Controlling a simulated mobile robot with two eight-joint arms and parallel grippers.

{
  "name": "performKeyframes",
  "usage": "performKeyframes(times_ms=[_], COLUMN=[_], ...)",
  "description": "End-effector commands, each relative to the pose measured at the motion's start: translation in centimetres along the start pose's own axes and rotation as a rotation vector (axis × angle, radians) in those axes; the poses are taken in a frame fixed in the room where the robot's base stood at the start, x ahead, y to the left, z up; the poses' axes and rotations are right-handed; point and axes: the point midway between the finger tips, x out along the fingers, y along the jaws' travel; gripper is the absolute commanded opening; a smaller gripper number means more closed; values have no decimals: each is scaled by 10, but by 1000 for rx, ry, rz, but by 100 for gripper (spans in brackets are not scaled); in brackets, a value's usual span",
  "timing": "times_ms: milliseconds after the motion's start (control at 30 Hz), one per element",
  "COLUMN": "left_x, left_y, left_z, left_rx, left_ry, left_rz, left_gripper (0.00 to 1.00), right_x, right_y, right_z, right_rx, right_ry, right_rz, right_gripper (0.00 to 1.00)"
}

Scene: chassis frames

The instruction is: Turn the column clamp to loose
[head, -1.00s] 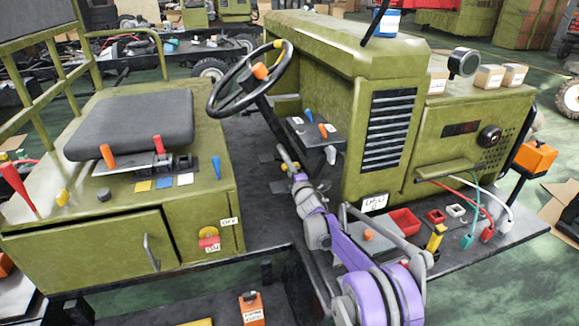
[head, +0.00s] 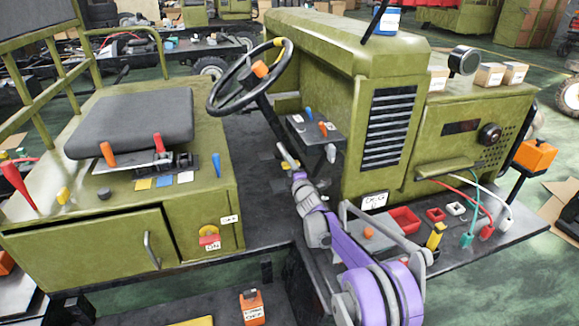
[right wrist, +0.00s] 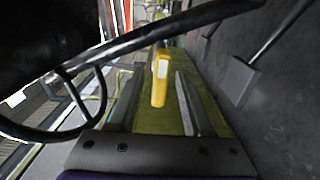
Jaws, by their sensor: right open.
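A yellow handle (right wrist: 160,80) with a pale patch shows in the right wrist view; I take it for the column clamp's lever. My right gripper (right wrist: 156,100) is open, with one finger on each side of this handle in the picture. I cannot tell whether either finger touches it. The clamp's fixing is hidden. My left gripper is not in view.
The wheel's dark rim (right wrist: 150,38) crosses close above the gripper in the wrist view. A dark control box (head: 318,133) with blue and orange levers stands right of the gripper. The seat (head: 135,125) is at left. Open dark floor lies between.

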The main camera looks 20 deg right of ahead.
Motion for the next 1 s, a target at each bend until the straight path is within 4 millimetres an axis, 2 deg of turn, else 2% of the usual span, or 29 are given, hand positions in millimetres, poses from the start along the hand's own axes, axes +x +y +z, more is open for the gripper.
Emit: performKeyframes(times_ms=[167,500,633,800,1000], left_x=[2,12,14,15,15], left_y=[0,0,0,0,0], left_z=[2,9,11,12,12], left_rx=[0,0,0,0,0], left_ry=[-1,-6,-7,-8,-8], left_rz=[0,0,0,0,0], left_gripper=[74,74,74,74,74], right_x=[-9,-74,-94,-107,-109], right_y=[0,-1,-1,0,0], right_z=[0,0,0,0,0], right_rx=[0,-1,0,0,0], right_ry=[0,0,0,-1,0], right_rz=[0,0,0,0,0], right_gripper=[50,50,50,50,50])
